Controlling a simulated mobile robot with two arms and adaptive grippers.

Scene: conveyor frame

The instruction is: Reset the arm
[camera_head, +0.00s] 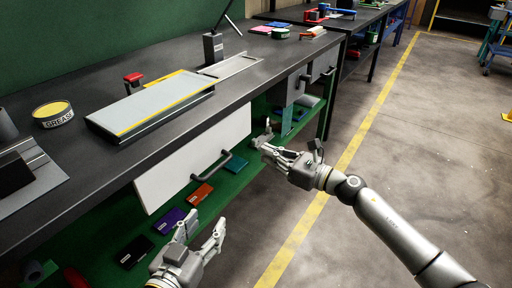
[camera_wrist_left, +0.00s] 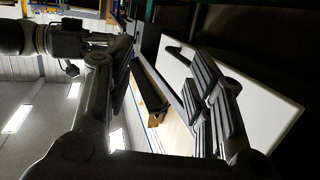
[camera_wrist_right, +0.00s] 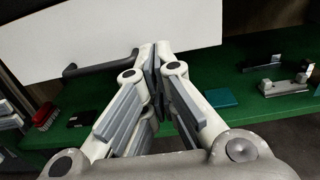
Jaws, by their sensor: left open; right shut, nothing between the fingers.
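My left gripper (camera_head: 204,224) is open at the bottom of the head view, in front of the lower shelf. Its spread fingers (camera_wrist_left: 168,92) fill the left wrist view with nothing held between them. My right gripper (camera_head: 265,141) is shut and empty near the right end of the white drawer front (camera_head: 165,180). In the right wrist view its fingertips (camera_wrist_right: 152,52) meet just below the white panel (camera_wrist_right: 120,35). The right arm (camera_head: 385,215) reaches in from the lower right. In the head view the right gripper looks close to the bench edge; whether it touches anything is unclear.
The drawer's dark handle (camera_head: 212,165) juts out between the grippers. The green shelf (camera_head: 165,205) below holds orange (camera_head: 199,194), purple (camera_head: 168,221) and black (camera_head: 135,252) flat items. The dark worktop (camera_head: 105,165) carries a grease tin (camera_head: 53,114).

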